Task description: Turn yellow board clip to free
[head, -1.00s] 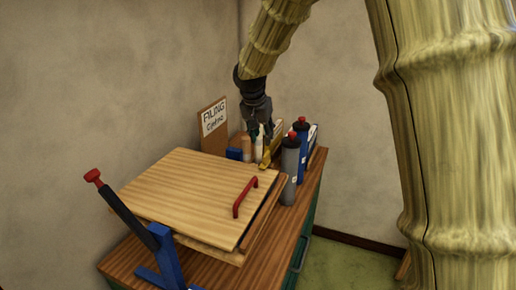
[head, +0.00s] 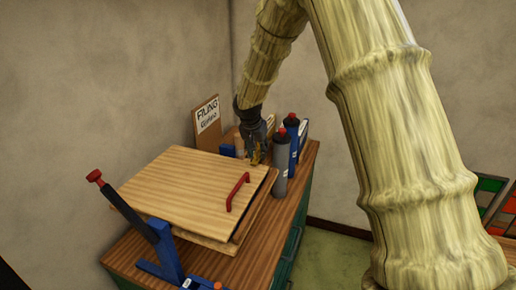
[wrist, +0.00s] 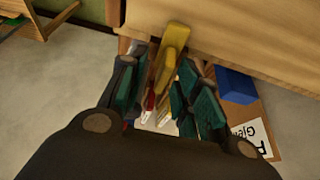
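The yellow board clip (wrist: 173,42) shows at the edge of the wooden board (wrist: 240,35) in the wrist view. In the head view the clip (head: 256,158) is a small yellow piece at the board's far edge, partly hidden by my gripper. My gripper (wrist: 162,95) is open, with its teal finger pads on either side of the clip's line. The clip's narrow end reaches in between the fingers. I cannot tell whether either pad touches it. In the head view my gripper (head: 253,152) points down at the clip.
The board (head: 190,185) has a red handle (head: 238,191) and lies on a brown cabinet top (head: 270,225). A blue clamp with a red-tipped lever (head: 160,250) stands at the near left. A sign (head: 207,118) stands behind.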

